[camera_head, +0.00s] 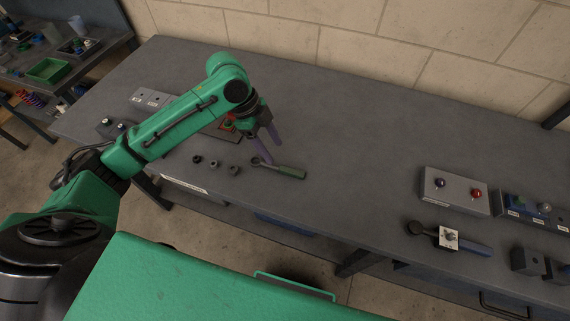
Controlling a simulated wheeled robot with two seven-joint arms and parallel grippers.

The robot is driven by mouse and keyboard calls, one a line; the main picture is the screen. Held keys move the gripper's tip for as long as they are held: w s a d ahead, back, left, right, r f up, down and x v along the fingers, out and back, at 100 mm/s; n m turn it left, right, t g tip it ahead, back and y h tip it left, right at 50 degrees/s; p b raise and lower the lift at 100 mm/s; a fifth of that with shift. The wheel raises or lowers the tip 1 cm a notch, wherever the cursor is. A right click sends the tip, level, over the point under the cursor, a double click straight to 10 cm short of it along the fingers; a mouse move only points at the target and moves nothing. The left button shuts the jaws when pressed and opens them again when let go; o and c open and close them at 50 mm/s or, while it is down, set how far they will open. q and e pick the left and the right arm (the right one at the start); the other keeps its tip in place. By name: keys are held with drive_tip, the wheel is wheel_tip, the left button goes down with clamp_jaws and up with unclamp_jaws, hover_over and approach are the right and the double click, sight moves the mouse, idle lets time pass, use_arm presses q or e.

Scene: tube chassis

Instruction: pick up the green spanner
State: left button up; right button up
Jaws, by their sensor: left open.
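The green spanner (290,172) lies on the grey table, left of its middle. Its green handle points right and its dark head is at the left, partly beside a finger of my left gripper. My left gripper (272,151) hangs over the head end of the spanner with its two purple-grey fingers apart and pointing down. Nothing shows between the fingers. I cannot tell whether a fingertip touches the spanner. My right gripper is not in view.
Several small dark nuts (214,164) lie left of the spanner near the front edge. A grey box with two knobs (455,190) and a dark-handled tool (416,229) are at the right. The table's middle (350,140) is clear. A tiled wall (350,45) stands behind.

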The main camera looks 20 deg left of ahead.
sight(284, 168)
use_arm(q)
drive_tip(key=x, duration=0.5)
drive_tip(key=p+x, duration=0.2)
drive_tip(key=x, duration=0.1)
drive_tip(key=shift+w+a+f, duration=0.25)
drive_tip(key=shift+w+f, duration=0.1)
drive_tip(key=shift+f, duration=0.15)
drive_tip(key=shift+s, duration=0.15)
drive_tip(key=c, duration=0.3)
clamp_jaws()
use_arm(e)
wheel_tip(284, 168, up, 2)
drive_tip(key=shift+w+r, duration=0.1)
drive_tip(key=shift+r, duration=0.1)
